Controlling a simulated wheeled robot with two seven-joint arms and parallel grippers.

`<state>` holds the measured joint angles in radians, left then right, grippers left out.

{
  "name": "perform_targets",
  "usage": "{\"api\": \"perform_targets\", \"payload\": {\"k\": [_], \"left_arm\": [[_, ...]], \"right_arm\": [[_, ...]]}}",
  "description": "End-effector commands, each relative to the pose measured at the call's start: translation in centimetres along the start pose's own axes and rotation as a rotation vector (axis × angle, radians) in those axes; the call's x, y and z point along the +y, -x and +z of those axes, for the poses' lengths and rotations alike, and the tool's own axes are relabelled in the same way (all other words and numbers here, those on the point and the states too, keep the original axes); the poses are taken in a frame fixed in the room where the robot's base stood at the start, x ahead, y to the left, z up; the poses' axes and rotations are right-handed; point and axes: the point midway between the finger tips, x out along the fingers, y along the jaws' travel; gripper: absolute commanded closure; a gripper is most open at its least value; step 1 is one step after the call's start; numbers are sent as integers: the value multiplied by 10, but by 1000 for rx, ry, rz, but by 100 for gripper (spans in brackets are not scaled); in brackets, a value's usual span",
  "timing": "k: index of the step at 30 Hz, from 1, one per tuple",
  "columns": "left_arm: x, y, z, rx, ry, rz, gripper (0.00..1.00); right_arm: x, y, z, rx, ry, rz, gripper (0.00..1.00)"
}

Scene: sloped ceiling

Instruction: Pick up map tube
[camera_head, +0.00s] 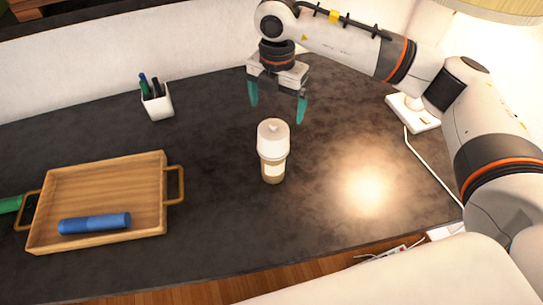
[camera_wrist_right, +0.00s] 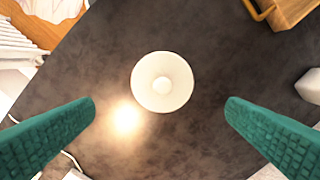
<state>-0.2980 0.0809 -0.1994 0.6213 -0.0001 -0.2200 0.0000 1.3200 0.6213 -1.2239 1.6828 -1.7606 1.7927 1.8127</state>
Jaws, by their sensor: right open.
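The map tube (camera_head: 272,168) appears to be the upright tan cylinder with a pale label and a wide white cap, standing on the dark tabletop. In the right wrist view its round white cap (camera_wrist_right: 162,82) is seen from above, centred between the fingers and a little toward the top of the picture. My right gripper (camera_head: 277,106) is open and empty, with teal fingers pointing down. It is above the tabletop, apart from the tube.
A wooden tray (camera_head: 110,175) with handles holds a blue cylinder (camera_head: 95,223) at left. A green object (camera_head: 10,205) lies at the left edge. A white pen cup (camera_head: 157,103) stands at the back. A white device (camera_head: 412,112) with a cable sits at right. Tabletop around the tube is clear.

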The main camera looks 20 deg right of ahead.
Motion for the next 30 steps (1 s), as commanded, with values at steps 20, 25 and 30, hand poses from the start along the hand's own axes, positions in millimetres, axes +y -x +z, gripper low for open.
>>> {"api": "perform_targets", "payload": {"k": [20, 25, 30], "left_arm": [[0, 40, 1, 4, -1, -1, 100], [0, 43, 1, 4, -1, -1, 100], [0, 42, 1, 4, -1, -2, 100]], "right_arm": [[-3, -87, 10, -8, 5, 0, 5], [-3, -103, 10, -7, 6, -2, 5], [-3, -104, 10, -6, 6, -4, 5]]}}
